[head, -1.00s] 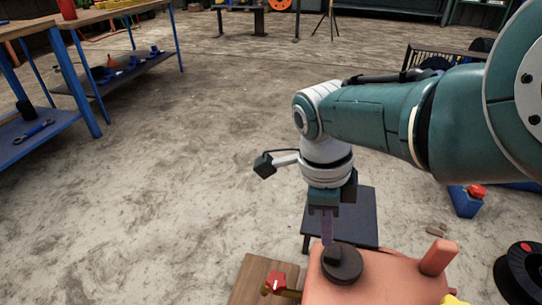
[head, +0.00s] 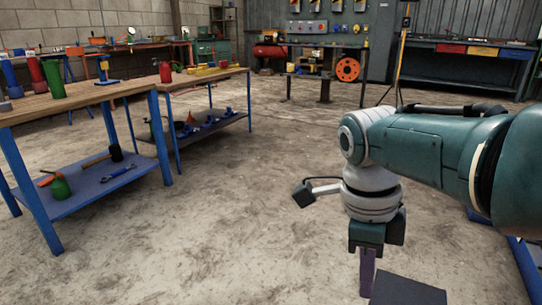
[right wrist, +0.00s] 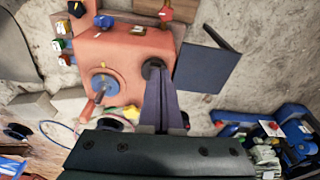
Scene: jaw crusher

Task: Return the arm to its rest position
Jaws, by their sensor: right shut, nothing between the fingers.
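My right arm reaches in from the right in the head view, with its gripper (head: 367,280) pointing down. The gripper's fingers are shut with nothing between them. In the right wrist view the shut fingers (right wrist: 160,85) point at a dark round knob (right wrist: 153,67) on the orange-red crusher body (right wrist: 125,50). The fingertips overlap the knob's edge in that picture; I cannot tell whether they touch it. The crusher is out of the head view. My left gripper is not in view.
A dark flat plate (head: 405,291) lies just right of the gripper; it also shows in the wrist view (right wrist: 207,68). Blue-legged workbenches (head: 75,108) stand at left, with tools on them. Blue bins (right wrist: 265,120) lie lower right in the wrist view. Open concrete floor (head: 220,220) fills the middle.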

